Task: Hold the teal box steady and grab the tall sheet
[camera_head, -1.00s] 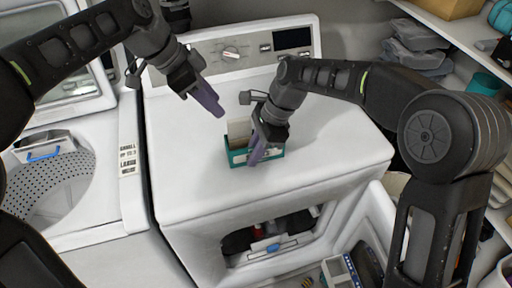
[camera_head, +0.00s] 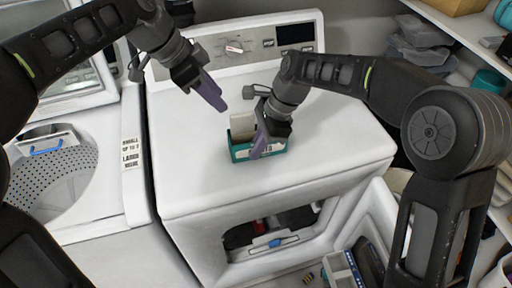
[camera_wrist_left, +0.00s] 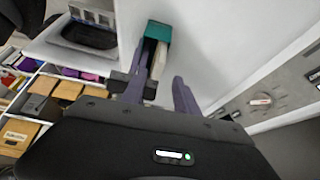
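A small open teal box (camera_head: 240,153) stands on top of the white dryer, with a tall cream sheet (camera_head: 242,124) rising from its left part. In the left wrist view the teal box (camera_wrist_left: 158,31) and pale sheets (camera_wrist_left: 150,50) show beyond the fingers. My left gripper (camera_head: 218,104) is above and left of the box, empty, with its purple fingers apart in the left wrist view (camera_wrist_left: 164,75). My right gripper (camera_head: 262,143) is at the box's right part, one purple finger in front of the front wall. Its other finger is hidden, so its grip is unclear.
The dryer top (camera_head: 185,150) is clear around the box. Its control panel (camera_head: 250,45) rises behind. An open washer (camera_head: 60,185) stands at left, and shelves with grey containers (camera_head: 418,42) at right. The dryer's front door (camera_head: 375,215) is open.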

